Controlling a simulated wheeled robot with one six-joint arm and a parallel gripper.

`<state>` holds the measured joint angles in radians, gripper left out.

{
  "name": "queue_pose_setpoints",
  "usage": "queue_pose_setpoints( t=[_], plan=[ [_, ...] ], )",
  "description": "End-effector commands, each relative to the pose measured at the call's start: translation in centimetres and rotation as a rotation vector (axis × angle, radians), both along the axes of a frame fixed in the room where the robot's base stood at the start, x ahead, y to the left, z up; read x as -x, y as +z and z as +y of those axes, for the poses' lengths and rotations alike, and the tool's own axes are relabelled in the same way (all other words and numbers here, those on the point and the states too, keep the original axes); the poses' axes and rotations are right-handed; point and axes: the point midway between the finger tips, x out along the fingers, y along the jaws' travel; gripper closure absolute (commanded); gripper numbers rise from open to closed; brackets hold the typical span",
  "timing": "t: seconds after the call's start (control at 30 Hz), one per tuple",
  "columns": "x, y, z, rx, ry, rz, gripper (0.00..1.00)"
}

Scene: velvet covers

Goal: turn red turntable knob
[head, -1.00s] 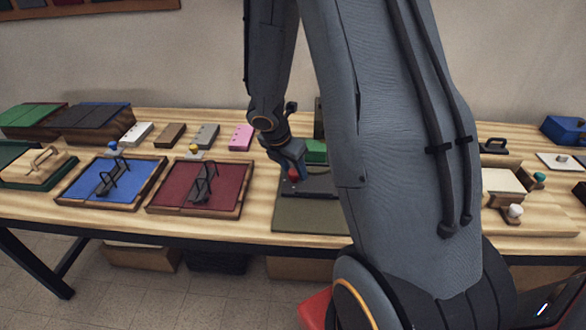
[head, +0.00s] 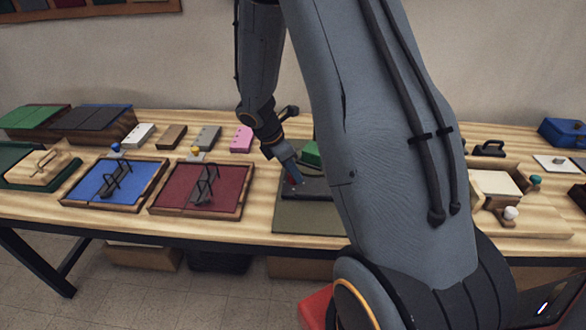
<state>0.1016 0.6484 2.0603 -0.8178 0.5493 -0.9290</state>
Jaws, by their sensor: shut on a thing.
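The red turntable knob (head: 288,182) shows as a small red patch at the fingertips of my gripper (head: 292,179) in the head view. My gripper comes down from the upper left and is shut on the knob. The knob sits at the left side of a dark flat plate (head: 318,187), which lies on an olive-grey mat (head: 290,217). My arm hides the right part of the plate and mat, and the fingers cover most of the knob.
A maroon tray (head: 225,180) and a blue tray (head: 90,182), each with a black handle, lie to the left. A green block (head: 311,153) stands just behind the plate. A pink block (head: 242,139) is behind the maroon tray. Wooden fixtures with knobs (head: 510,214) stand at the right.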

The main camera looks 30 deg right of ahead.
Motion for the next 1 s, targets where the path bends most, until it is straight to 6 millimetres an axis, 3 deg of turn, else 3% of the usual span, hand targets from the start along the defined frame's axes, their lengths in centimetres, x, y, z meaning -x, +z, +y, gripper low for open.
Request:
queue_pose_setpoints(
  t=[1.0],
  plan=[
    [-0.75,-0.02,-0.38,0.0,-0.938,-0.002,0.9]
  ],
)
